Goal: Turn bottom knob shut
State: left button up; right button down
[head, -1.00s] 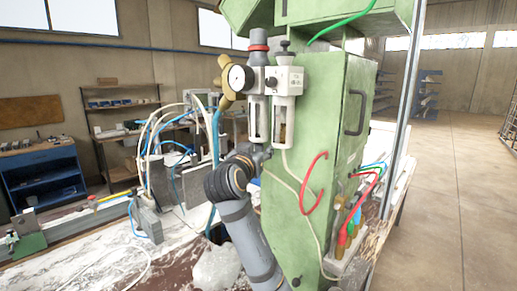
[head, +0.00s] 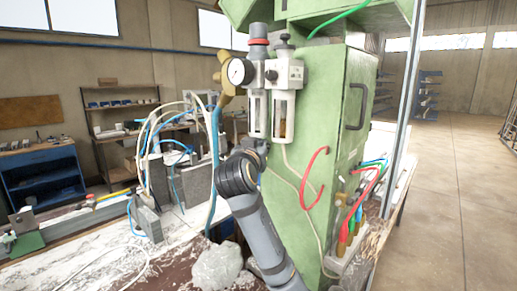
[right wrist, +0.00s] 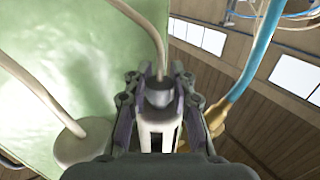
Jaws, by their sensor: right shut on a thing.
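The bottom knob (right wrist: 158,95) is a small dark grey piece at the end of a white slotted bowl guard, with a pale hose running from it in the right wrist view. My right gripper (right wrist: 157,88) has a finger on each side of the knob and is shut on it. In the head view my right gripper (head: 257,145) is directly under the left bowl (head: 257,115) of the filter unit, and its fingers hide the knob there. My left gripper is not in view.
The second bowl (head: 283,118) hangs close on the right, against the green cabinet (head: 330,110). A pressure gauge (head: 238,72) and brass fitting sit to the left. A blue hose (right wrist: 250,70) runs close by my fingers. A red hose (head: 312,180) loops on the cabinet.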

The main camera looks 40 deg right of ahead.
dwell(0.9)
jog(key=c, duration=1.1)
grip_release()
jog(key=v, duration=0.7)
jog(key=shift+s+a, duration=0.2)
